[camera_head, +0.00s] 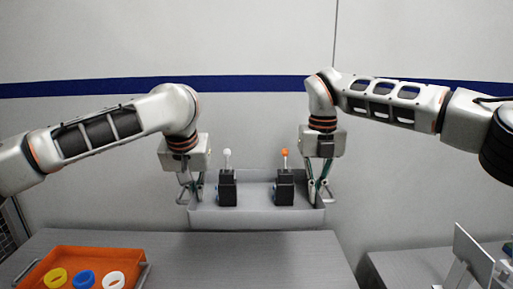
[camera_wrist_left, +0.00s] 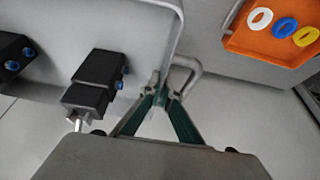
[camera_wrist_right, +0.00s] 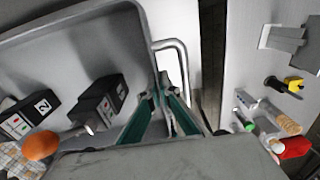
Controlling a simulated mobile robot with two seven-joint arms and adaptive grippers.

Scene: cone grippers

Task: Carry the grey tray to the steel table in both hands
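The grey tray (camera_head: 255,217) is a shallow open box with a wire handle at each end. It is level beyond the far edge of the near grey table, and floor shows beneath it in the left wrist view. It holds two black boxes, one with a white-knobbed lever (camera_head: 228,187) and one with an orange-knobbed lever (camera_head: 285,190). The near table (camera_head: 220,256) has a brushed, steel-like top.
An orange tray (camera_head: 84,258) with yellow, blue and white rings lies at the near table's left. The rest of that top is clear. Another grey table (camera_head: 405,265) at right holds a white panel (camera_head: 473,252) and several small items. A wall stands behind the tray.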

